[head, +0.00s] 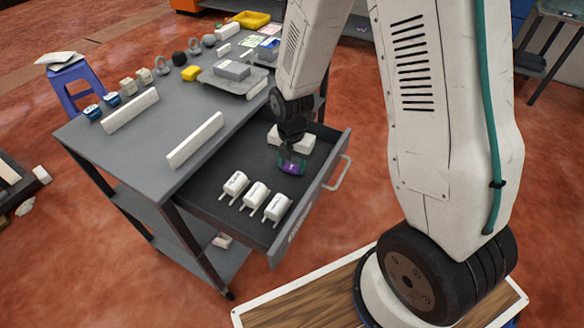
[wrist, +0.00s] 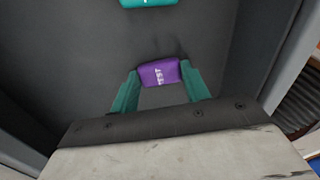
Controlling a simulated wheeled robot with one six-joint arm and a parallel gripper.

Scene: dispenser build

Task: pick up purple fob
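The purple fob (head: 291,168) is in the open drawer, at the end of my gripper (head: 292,156). One finger is on each side, very close to the fob's ends. I cannot tell whether the fingers press on it or whether it is lifted off the drawer floor. The fingers partly hide it in the head view.
The drawer (head: 335,165) is pulled out of a grey cart (head: 140,150). Three white containers (head: 255,195) stand in its front left part, and white blocks (head: 300,143) lie behind my gripper. A teal item (wrist: 148,3) shows at the wrist view's top edge.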

